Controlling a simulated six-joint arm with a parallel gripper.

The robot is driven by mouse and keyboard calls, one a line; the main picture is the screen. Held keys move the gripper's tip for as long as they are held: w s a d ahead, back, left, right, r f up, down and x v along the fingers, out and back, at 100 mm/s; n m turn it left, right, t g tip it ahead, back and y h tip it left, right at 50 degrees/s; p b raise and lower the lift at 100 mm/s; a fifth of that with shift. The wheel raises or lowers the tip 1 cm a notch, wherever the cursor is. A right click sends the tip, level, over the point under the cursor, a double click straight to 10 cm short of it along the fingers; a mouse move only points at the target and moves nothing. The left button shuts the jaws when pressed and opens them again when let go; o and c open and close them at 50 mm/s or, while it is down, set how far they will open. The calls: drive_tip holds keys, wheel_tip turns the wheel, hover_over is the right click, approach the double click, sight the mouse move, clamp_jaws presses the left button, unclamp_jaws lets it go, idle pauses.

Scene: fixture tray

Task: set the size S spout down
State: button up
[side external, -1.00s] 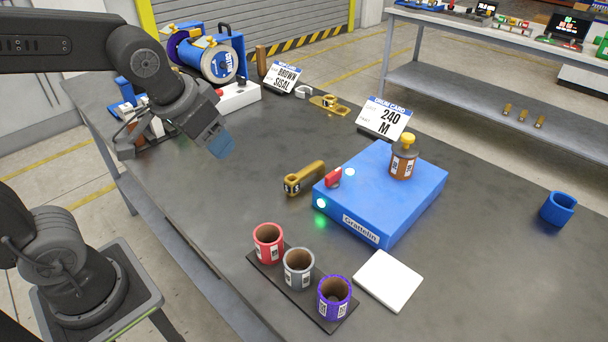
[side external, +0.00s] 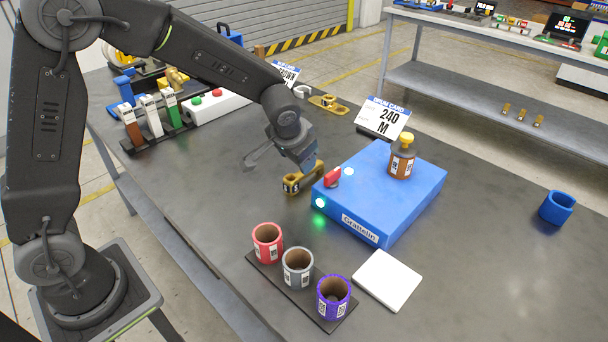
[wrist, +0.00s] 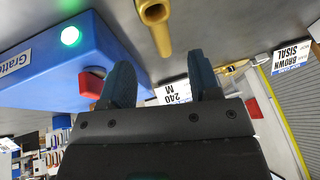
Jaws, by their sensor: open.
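A brass spout (side external: 292,184) lies on the dark bench just left of the blue Grattelin box. Its size mark is too small to read. My gripper (side external: 308,164) is above its far end and partly hides it in the side view. In the wrist view the spout (wrist: 153,22) shows beyond the two dark fingers of my gripper (wrist: 161,75). The fingers are apart with nothing between them.
The blue box (side external: 375,218) has a red lever, a green light and a brown bottle (side external: 402,160) on it. Red, grey and purple cups (side external: 333,300) stand on a black strip beside a white pad (side external: 387,280). Bench front left is clear.

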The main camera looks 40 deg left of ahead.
drive_tip(key=shift+x, duration=3.9)
drive_tip(key=shift+s, duration=0.15)
clamp_jaws()
